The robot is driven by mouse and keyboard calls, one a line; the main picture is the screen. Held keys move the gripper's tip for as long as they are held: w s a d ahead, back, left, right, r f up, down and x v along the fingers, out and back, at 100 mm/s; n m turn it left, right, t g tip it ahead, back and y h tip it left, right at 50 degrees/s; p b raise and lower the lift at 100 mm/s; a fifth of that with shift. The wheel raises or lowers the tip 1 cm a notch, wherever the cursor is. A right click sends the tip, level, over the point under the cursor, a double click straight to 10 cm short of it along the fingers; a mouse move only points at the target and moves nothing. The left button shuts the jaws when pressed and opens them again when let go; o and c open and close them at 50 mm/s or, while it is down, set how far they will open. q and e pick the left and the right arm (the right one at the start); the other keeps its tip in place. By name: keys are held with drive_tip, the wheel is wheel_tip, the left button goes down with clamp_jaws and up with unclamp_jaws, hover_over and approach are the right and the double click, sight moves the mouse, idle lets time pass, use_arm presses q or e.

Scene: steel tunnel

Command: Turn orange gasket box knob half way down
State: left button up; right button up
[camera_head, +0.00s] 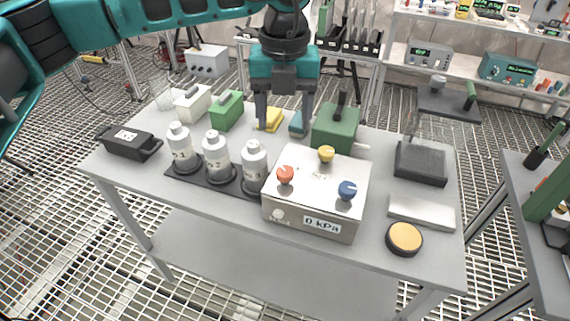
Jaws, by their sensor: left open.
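The gasket box (312,205) is a light metal box with a "0 kPa" display on its front, standing at the middle front of the grey table. Its orange knob (285,175) is at the top left of the box. A yellow knob (326,154) is at the back and a blue knob (347,190) at the right. My left gripper (283,125) is open, pointing down behind the box, with its fingers apart and nothing visibly held. It is apart from the orange knob in the picture. My right gripper is not in view.
Several grey-white bottles (217,158) stand on a dark mat just left of the box. A green box (336,128) with a dark handle stands behind it. A flat metal block (421,212) and an orange-topped round tin (404,238) lie to the right.

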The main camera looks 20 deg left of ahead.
sight(285, 172)
use_arm(q)
wheel_tip(285, 172, down, 12)
drive_tip(key=shift+d, duration=0.1)
drive_tip(key=shift+c, duration=0.4)
drive_tip(key=c, duration=1)
drive_tip(key=shift+o, duration=0.2)
drive_tip(key=shift+m, duration=0.3)
